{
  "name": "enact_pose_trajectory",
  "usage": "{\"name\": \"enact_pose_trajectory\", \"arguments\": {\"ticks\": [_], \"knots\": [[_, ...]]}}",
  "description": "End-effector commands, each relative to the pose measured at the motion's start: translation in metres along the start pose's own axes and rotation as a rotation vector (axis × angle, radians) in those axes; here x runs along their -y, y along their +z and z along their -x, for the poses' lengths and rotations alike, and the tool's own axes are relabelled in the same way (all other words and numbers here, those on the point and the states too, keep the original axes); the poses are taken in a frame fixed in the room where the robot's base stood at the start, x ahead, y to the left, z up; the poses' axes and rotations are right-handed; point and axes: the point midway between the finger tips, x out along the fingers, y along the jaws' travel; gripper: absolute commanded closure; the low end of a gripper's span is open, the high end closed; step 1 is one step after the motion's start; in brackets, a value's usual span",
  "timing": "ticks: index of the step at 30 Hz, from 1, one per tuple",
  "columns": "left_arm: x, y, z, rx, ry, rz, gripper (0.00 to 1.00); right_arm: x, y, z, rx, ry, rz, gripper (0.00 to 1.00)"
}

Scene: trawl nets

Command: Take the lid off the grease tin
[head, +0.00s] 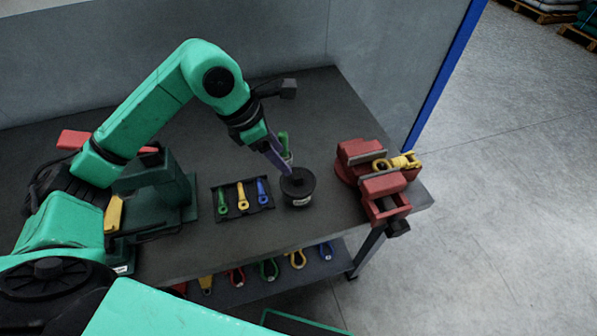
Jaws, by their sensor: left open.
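The grease tin (299,199) is a short dark round tin with a pale label on its side, standing on the grey workbench. Its black lid (298,182) is on top, with a raised knob in the middle. My left gripper (287,166) reaches down from the upper left, and its fingertips are at the lid's back edge, close to the knob. It is open with nothing between its fingers. Whether a finger touches the lid I cannot tell. My right gripper is not in view.
A black tray (229,214) with green, yellow and blue tools lies left of the tin. A red vise (371,182) holding a yellow part stands to the right. A green object (283,141) stands behind the gripper. A dark green machine (165,184) is at left. Coloured tools lie on the lower shelf (254,287).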

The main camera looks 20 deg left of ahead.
Motion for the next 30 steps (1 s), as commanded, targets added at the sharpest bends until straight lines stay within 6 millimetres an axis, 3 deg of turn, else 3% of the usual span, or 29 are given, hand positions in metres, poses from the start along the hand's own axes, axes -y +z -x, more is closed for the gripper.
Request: {"name": "enact_pose_trajectory", "arguments": {"ticks": [5,11,14,21,26,30], "knots": [[0.001,0.001,-0.029,0.001,-0.002,0.0,0.35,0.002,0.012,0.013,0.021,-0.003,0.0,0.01],[0.005,-0.001,-0.059,-0.002,-0.007,0.002,0.35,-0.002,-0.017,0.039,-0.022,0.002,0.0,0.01],[0.004,-0.001,-0.078,0.0,-0.003,0.001,0.35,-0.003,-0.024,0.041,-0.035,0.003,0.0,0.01],[0.004,-0.003,-0.086,0.001,0.001,-0.001,0.35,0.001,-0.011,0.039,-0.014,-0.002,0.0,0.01],[0.004,-0.003,-0.086,0.001,0.001,0.0,0.96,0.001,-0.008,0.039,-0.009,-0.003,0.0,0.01],[0.003,-0.002,-0.085,0.001,0.001,0.0,1.0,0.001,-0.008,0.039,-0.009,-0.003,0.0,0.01]]}}
